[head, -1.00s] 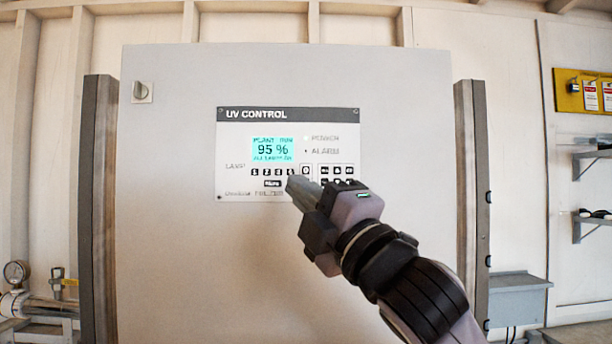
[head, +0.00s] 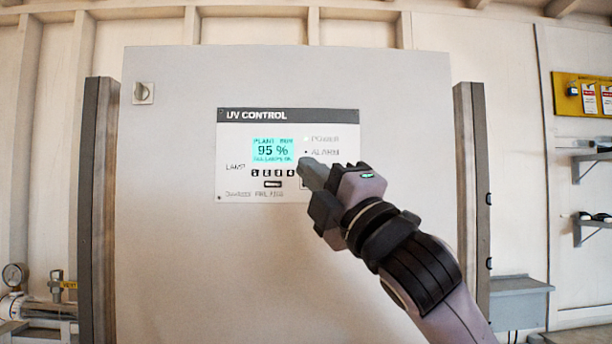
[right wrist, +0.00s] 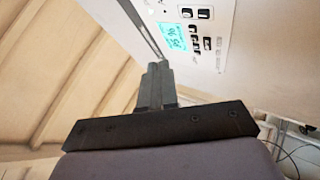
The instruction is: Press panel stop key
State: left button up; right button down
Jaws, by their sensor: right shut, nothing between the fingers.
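The UV CONTROL panel (head: 235,150) is a white plate on the front of a grey cabinet. Its lit screen (head: 272,150) reads 95 %. A row of small black keys (head: 272,173) lies below the screen, with one wider key (head: 272,184) beneath. My right gripper (head: 305,165) is shut and empty, its tips in front of the panel just right of the screen. It hides most keys on the panel's right side; I cannot tell whether it touches. In the right wrist view the shut fingers (right wrist: 155,75) show with the panel (right wrist: 205,15) beyond. My left gripper is not in view.
The grey cabinet (head: 170,240) fills the middle, with a rotary switch (head: 143,92) at its upper left. Dark posts (head: 470,180) flank it. A gauge with piping (head: 14,276) is at lower left; a yellow tag board (head: 566,98) and shelves (head: 590,165) are at right.

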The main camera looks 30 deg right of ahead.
jog(key=shift+w+d+p, duration=0.1)
jog(key=shift+w+d, duration=0.3)
jog(key=shift+w, duration=0.3)
jog(key=shift+w+d+p, duration=0.1)
jog(key=shift+w+d, duration=0.35)
jog(key=shift+w, duration=0.25)
jog(key=shift+w+d+p, duration=0.1)
jog(key=shift+w+d, duration=0.3)
jog(key=shift+w, duration=0.3)
jog(key=shift+w, duration=0.1)
dwell(0.4)
jog(key=shift+w+d, duration=0.2)
jog(key=shift+w, duration=0.05)
jog(key=shift+w+d+p, duration=0.15)
jog(key=shift+w+p, duration=0.1)
jog(key=shift+p, duration=0.15)
dwell(0.3)
jog(key=shift+s, duration=0.1)
jog(key=shift+s+a, duration=0.35)
jog(key=shift+s, duration=0.15)
jog(key=s+a, duration=0.1)
jog(key=s, duration=0.2)
jog(key=s+a, duration=0.1)
jog(key=shift+s+a, duration=0.15)
jog(key=shift+a, duration=0.15)
